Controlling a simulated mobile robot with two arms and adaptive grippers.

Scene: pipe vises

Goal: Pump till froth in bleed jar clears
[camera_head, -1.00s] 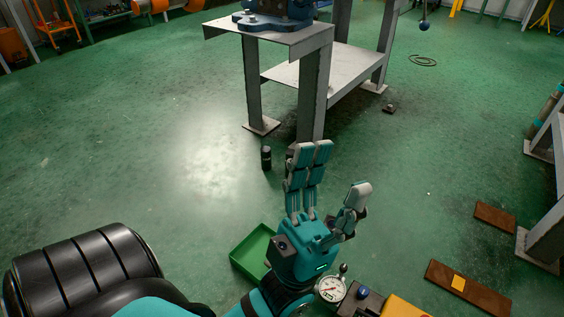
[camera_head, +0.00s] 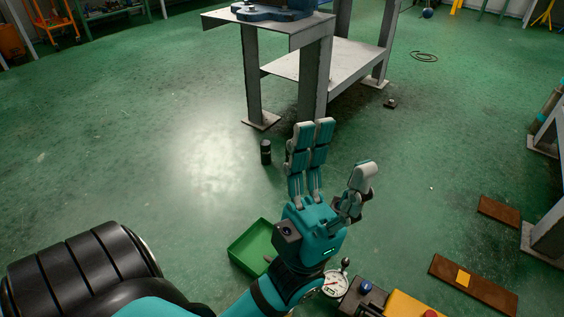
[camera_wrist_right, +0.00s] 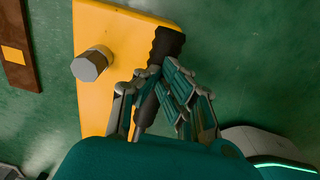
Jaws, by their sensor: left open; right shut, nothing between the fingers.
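My left gripper (camera_head: 338,150) is open and empty in the head view, its fingers pointing up the picture above the floor. A yellow body (camera_head: 405,306), seemingly the pump, is cut off by the bottom edge. A round white gauge (camera_head: 336,285) stands beside it, partly behind my left wrist. In the right wrist view, my right gripper (camera_wrist_right: 150,92) is shut, with its fingers around or close over a black handle (camera_wrist_right: 167,45); I cannot tell if they touch it. A pale hexagonal piece (camera_wrist_right: 90,66) stands on the yellow body. No froth can be made out, and I cannot identify the bleed jar.
A green tray (camera_head: 243,262) lies on the floor left of my left wrist. A black cylinder (camera_head: 266,152) stands near the grey table (camera_head: 345,68). Brown plates (camera_head: 492,291) lie at the right, near a grey stand. The floor at left centre is clear.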

